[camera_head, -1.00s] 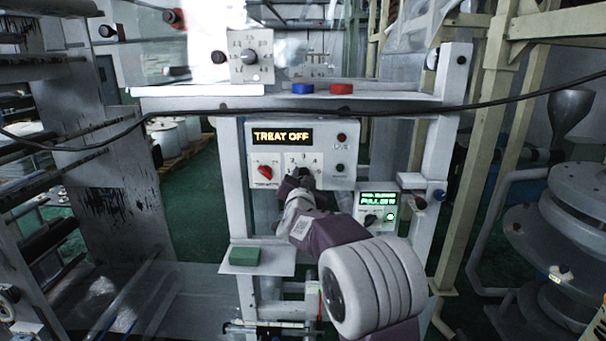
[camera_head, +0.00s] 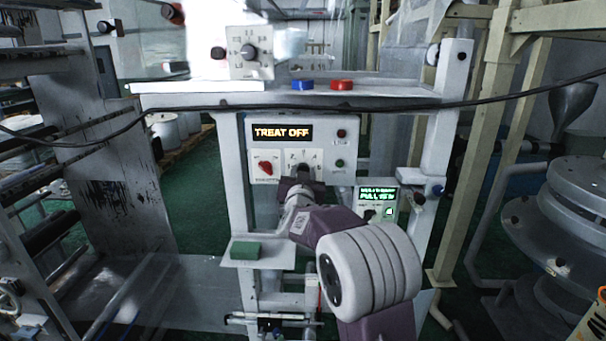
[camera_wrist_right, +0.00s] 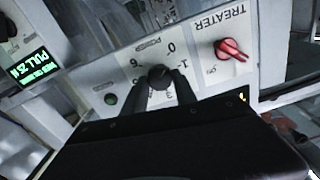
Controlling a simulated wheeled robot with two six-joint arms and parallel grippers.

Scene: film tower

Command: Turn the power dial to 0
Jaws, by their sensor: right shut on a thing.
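The power dial is a dark round knob (camera_wrist_right: 158,77) on a white panel with printed numbers around it, including a 0. In the right wrist view the panel appears nearly upside down. My right gripper (camera_wrist_right: 160,88) has one finger on each side of the knob and is shut on it. In the head view the same gripper (camera_head: 303,172) covers the knob at the lower middle of the white control box (camera_head: 343,133). The knob's pointer is hard to make out. The box's display (camera_head: 282,132) reads TREAT OFF. My left gripper is not in view.
A red treater switch (camera_head: 265,168) sits just left of the dial. A small box with a green display (camera_head: 377,194) is to the lower right. A green block (camera_head: 246,250) lies on a shelf below. A black cable (camera_head: 400,107) crosses in front.

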